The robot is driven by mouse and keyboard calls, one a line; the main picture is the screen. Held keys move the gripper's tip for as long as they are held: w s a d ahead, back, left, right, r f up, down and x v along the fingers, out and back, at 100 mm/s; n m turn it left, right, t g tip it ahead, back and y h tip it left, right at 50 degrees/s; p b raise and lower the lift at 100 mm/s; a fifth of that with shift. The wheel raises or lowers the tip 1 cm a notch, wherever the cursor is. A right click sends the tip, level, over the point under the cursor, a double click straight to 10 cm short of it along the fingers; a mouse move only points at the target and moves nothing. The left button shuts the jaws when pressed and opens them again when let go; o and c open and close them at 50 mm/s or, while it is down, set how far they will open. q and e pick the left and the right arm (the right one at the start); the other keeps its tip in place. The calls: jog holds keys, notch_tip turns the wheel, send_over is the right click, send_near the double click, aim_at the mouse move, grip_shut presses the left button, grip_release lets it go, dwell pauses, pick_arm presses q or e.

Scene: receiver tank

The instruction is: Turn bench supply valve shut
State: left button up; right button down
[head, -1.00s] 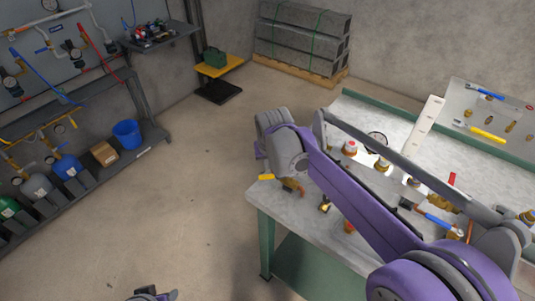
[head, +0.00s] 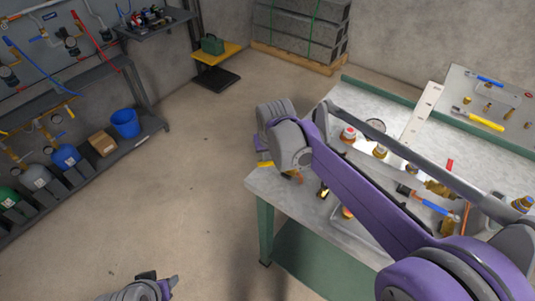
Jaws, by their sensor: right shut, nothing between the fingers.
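A small yellow handle (head: 265,164) shows at the left corner of the workbench (head: 262,182), beside brass fittings (head: 295,177) partly hidden behind my right arm. It may be the bench supply valve; I cannot tell for sure. My right gripper (head: 262,152) is over this corner, mostly hidden by its own wrist. It is shut and empty, close to the yellow handle; I cannot tell if they touch. My left arm's end (head: 145,289) is low at the bottom edge, away from the bench, and its fingers are unclear.
On the bench are a red-topped fitting (head: 348,134), a red lever (head: 450,165) and a blue-handled tool (head: 432,206). A tool panel (head: 500,85) stands at the back right. A rack with cylinders (head: 66,158) and a blue bucket (head: 125,123) is left. The floor between is clear.

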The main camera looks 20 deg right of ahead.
jog(key=shift+s+n, duration=0.25)
jog(key=shift+n, duration=0.25)
jog(key=s+n, duration=0.1)
jog(key=n, duration=0.1)
jog(key=s+n+y, duration=0.1)
jog(key=shift+s+a+n+y+p, duration=0.1)
jog(key=shift+s+n+y+p, duration=0.05)
jog(key=shift+n+y+p, duration=0.2)
jog(key=shift+s+n, duration=0.2)
jog(key=shift+n, duration=0.15)
jog(key=shift+s+d, duration=0.25)
jog(key=shift+s, duration=0.45)
